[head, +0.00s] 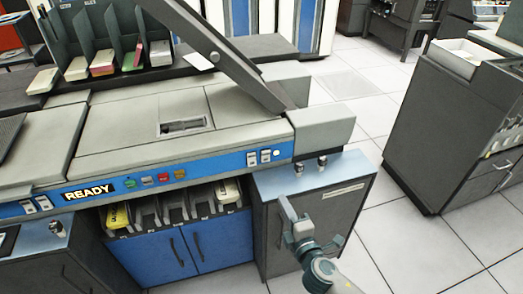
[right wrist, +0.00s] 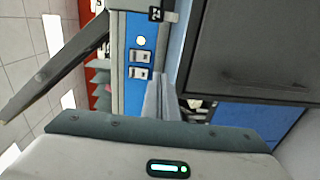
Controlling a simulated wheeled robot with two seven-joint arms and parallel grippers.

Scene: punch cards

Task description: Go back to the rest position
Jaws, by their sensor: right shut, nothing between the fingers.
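My right gripper (head: 291,215) is at the lower middle of the head view, in front of the grey cabinet at the right end of the card machine (head: 250,140). Its fingers are closed together with nothing between them. In the right wrist view the closed fingers (right wrist: 160,95) point toward the machine's blue front strip with its switches (right wrist: 139,65). I cannot tell the exact gap, but the gripper appears apart from the cabinet. My left gripper does not show in either view.
The machine's blue panel reads READY (head: 88,191). A slanted grey arm (head: 222,55) rises over the machine top. Card trays (head: 145,215) sit below the panel. Another dark cabinet (head: 450,130) stands at the right. The tiled floor (head: 385,240) between is clear.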

